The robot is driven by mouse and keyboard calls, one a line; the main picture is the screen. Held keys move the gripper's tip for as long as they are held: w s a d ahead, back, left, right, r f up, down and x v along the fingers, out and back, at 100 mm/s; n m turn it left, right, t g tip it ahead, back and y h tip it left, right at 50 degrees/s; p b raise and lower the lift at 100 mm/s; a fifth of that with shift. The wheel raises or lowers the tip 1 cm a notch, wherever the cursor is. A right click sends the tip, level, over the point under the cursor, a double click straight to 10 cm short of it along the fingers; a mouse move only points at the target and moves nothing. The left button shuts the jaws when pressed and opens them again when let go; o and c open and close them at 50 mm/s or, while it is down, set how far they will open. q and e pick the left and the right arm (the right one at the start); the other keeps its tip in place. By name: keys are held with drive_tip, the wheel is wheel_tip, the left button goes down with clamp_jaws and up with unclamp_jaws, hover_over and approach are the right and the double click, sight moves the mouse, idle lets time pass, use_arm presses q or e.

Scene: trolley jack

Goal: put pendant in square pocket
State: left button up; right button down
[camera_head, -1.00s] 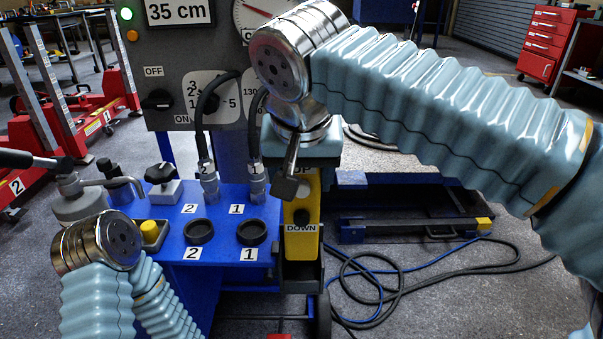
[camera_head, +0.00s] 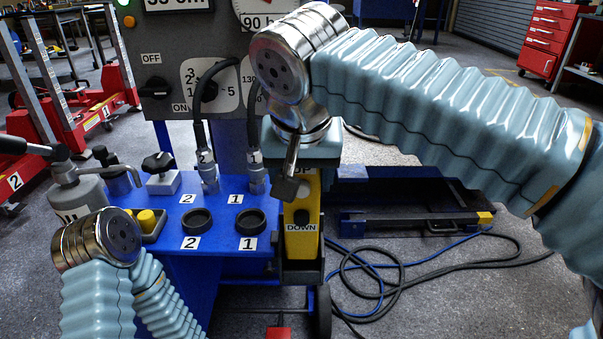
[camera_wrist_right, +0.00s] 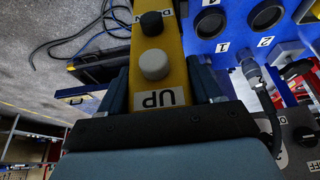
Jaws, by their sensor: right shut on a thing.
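The yellow pendant (camera_head: 302,242) hangs upright in front of the blue cart in the head view, its DOWN label facing me. My right gripper (camera_head: 306,168) is shut on its upper part. In the right wrist view the pendant (camera_wrist_right: 155,48) shows a white button by UP and a black one by DOWN, with my right fingers (camera_wrist_right: 158,85) on both sides. A dark square pocket (camera_head: 298,273) shows at the pendant's lower end; I cannot tell whether the pendant is inside its mouth. My left arm is at the lower left; its gripper is not in view.
The blue cart top (camera_head: 222,209) carries two black rings (camera_head: 197,222), hose couplings and a small lever box (camera_head: 160,178). A grey control panel (camera_head: 190,60) stands behind. Hoses (camera_head: 385,275) lie on the floor at right. A grey canister (camera_head: 80,195) stands left.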

drive_tip(key=shift+f+b, duration=1.65)
drive_tip(key=shift+f, duration=0.55)
drive_tip(key=shift+c, duration=0.6)
unclamp_jaws()
drive_tip(key=p, duration=0.5)
approach(302, 200)
drive_tip(key=shift+w+r, duration=0.2)
drive_tip(key=shift+r, duration=0.9)
